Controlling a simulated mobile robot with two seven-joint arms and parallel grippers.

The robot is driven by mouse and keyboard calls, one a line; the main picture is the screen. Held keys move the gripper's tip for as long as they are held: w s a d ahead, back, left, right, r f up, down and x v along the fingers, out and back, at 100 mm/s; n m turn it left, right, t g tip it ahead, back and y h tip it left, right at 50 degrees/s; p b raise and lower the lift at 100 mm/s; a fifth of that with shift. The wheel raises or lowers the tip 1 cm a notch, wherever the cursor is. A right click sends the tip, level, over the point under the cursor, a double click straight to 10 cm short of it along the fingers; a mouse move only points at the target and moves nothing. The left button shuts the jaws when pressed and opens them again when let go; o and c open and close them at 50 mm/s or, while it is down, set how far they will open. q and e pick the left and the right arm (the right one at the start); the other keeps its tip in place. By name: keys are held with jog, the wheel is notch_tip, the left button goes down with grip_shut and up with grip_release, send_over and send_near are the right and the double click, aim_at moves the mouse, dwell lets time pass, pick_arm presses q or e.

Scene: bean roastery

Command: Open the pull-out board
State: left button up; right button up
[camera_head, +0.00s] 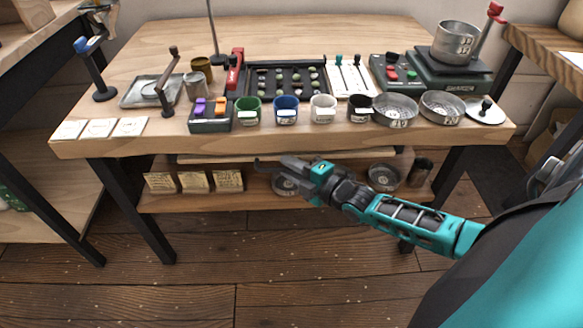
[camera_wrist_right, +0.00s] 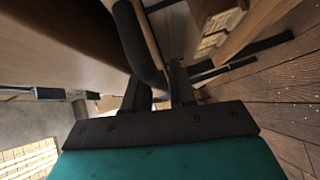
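The pull-out board (camera_head: 235,157) is a pale wooden strip just under the front edge of the table top. Its dark curved handle (camera_head: 262,165) shows beside my right gripper (camera_head: 284,163), which reaches in from the right below the table edge. In the right wrist view the dark handle (camera_wrist_right: 137,45) runs down between the two fingers of my right gripper (camera_wrist_right: 158,85). The fingers stand close on either side of it and look shut on it, though the contact is partly hidden. My left gripper is out of view.
The table top (camera_head: 180,40) carries cups, metal pans, a bean tray, scales and cards near its front edge. A lower shelf (camera_head: 250,200) holds burlap-coloured blocks (camera_head: 194,182), round tins (camera_head: 384,177) and a dark cup. The wooden floor in front is clear.

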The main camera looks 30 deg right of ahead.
grip_shut()
pick_arm(q)
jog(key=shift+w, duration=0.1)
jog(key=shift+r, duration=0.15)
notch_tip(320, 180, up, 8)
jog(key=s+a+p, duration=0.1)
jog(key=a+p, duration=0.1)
jog(key=p, duration=0.8)
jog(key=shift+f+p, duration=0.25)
jog(key=shift+p, duration=0.15)
pick_arm(e)
jog(key=s+a, duration=0.6)
jog(key=s, duration=0.4)
jog(key=s+a, duration=0.7)
jog(key=s, duration=0.4)
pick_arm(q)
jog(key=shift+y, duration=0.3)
pick_arm(e)
jog(key=shift+o, duration=1.2)
grip_release()
